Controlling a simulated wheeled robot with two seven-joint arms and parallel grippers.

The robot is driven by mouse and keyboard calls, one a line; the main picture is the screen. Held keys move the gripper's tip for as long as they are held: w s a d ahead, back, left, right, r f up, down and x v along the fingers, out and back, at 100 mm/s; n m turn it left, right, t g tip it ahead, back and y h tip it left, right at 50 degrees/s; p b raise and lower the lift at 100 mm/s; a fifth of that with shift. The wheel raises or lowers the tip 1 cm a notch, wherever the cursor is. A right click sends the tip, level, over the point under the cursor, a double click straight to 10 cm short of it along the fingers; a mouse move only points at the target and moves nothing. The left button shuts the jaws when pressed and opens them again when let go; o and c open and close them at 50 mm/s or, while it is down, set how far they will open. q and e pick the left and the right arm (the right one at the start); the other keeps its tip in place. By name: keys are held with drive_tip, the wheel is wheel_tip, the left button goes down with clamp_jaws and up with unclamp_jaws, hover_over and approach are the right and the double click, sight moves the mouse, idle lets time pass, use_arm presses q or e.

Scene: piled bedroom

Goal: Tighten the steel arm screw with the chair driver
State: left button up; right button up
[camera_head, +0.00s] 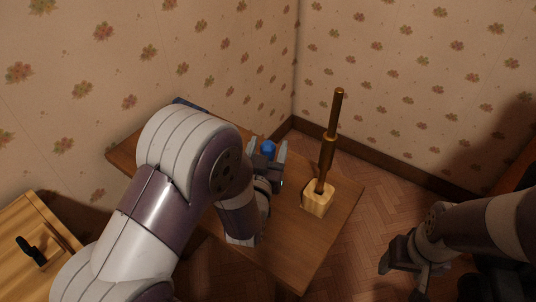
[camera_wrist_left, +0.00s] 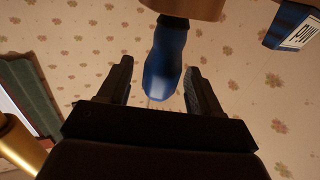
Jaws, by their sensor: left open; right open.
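A blue rounded object (camera_head: 268,147), which looks like a driver handle, is between the fingers of my left gripper (camera_head: 267,150) over the wooden table. In the left wrist view the blue handle (camera_wrist_left: 166,62) lies between the two spread fingers, with gaps on both sides. Its far end meets a brown surface at the top of that view. My left gripper is open around it. My right gripper (camera_head: 403,275) is open and empty at the lower right, off the table. I cannot make out the steel arm screw in either view.
A tall brass-coloured rod (camera_head: 329,148) stands in a wooden block (camera_head: 318,199) on the table (camera_head: 296,247), right of my left gripper. A blue box with lettering (camera_wrist_left: 290,25) shows in the left wrist view. A wooden cabinet (camera_head: 22,225) with a black handle is at left.

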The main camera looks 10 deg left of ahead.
use_arm(q)
drive_tip(key=c, duration=1.1)
wheel_tip(320, 180, up, 10)
drive_tip(key=p, duration=0.3)
drive_tip(key=shift+r, duration=0.1)
idle(0.5)
